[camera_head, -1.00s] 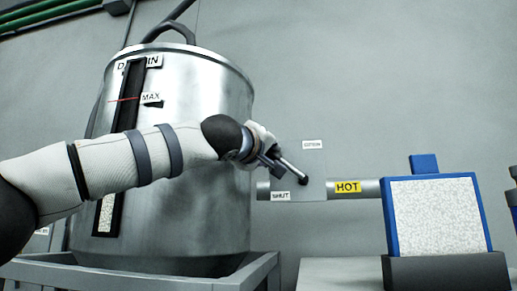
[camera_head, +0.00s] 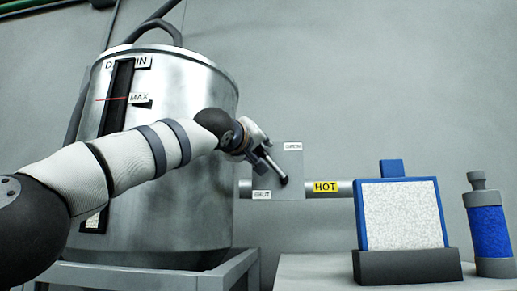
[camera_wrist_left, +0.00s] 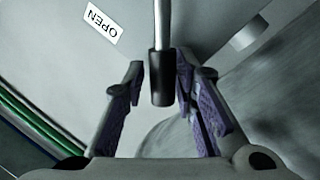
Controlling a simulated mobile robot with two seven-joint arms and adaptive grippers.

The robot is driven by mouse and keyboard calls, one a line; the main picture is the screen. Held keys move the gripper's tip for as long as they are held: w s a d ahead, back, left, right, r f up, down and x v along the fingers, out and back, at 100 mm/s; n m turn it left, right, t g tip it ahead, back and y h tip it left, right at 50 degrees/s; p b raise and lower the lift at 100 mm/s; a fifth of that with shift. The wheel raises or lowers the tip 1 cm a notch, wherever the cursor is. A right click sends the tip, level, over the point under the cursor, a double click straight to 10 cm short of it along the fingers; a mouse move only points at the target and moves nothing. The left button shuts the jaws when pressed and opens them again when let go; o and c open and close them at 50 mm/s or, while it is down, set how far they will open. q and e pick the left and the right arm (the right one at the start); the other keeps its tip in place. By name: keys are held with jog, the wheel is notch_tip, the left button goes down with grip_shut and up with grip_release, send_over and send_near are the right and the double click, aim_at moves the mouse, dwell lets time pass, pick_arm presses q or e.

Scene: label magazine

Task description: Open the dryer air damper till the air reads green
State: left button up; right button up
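The damper plate (camera_head: 292,160) is grey and sits on a pipe beside the steel drum, with a SHUT label at its lower left and another label at its upper right. The damper lever (camera_head: 271,168) slants up and left from a dark pivot. A yellow tag (camera_head: 325,187) on the pipe reads HOT. My left gripper (camera_head: 262,152) is at the lever's upper end. In the left wrist view, the lever's black grip (camera_wrist_left: 160,82) lies between the open fingers, nearer the right one. My right gripper is not in view.
The large steel drum (camera_head: 190,130) stands left of the plate, behind my left arm. A blue-framed panel (camera_head: 404,215) in a dark base and a blue bottle (camera_head: 487,232) stand on a pale surface at the right.

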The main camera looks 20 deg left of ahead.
pick_arm(q)
jog(key=shift+s, duration=0.25)
jog(key=s+f, duration=0.2)
jog(key=s, duration=0.9)
jog(key=shift+s, duration=0.25)
jog(key=shift+r, duration=0.1)
